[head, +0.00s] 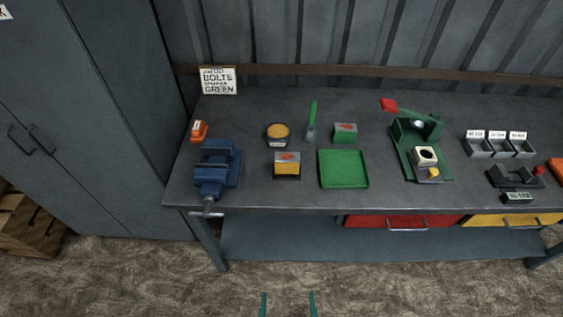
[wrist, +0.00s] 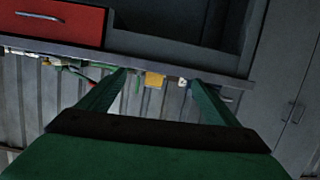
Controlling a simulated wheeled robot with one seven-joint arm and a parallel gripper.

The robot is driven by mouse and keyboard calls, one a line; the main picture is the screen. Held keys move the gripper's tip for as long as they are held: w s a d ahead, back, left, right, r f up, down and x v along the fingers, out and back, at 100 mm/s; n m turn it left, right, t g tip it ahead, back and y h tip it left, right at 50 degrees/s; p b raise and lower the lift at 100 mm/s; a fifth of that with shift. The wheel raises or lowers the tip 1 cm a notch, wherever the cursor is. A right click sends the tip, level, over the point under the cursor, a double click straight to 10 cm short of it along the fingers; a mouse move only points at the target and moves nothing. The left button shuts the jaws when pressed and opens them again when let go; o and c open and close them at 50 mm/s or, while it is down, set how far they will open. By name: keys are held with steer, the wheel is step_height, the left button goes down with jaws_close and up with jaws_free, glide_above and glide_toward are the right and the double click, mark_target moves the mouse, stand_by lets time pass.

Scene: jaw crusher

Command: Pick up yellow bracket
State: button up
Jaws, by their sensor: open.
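The yellow bracket (head: 287,168) appears to be the small yellow block with a grey and red top, standing near the bench's front edge between the blue vise and the green tray. In the wrist view, which is turned nearly upside down, a yellow piece (wrist: 154,80) shows beyond the bench edge, between my fingers; it looks like the same block. My gripper (head: 288,304) is open and empty, with its two green fingertips at the bottom of the head view. It is in front of the bench, well apart from the bracket.
The blue vise (head: 216,168) stands left of the bracket, the green tray (head: 344,184) right. A round tin (head: 278,134) and a green block (head: 345,132) are behind. The green press (head: 420,145) stands further right. Floor in front of the workbench (head: 260,198) is clear.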

steer(key=w+d, duration=0.1)
steer(key=w, duration=0.9)
steer(key=g, duration=0.1)
glide_toward(287, 158)
steer(key=shift+m, duration=0.4)
steer(key=x, duration=1.1)
steer(key=shift+f, duration=0.1)
steer(key=shift+s, duration=0.1)
steer(key=shift+c, duration=0.6)
steer(key=c, duration=1.6)
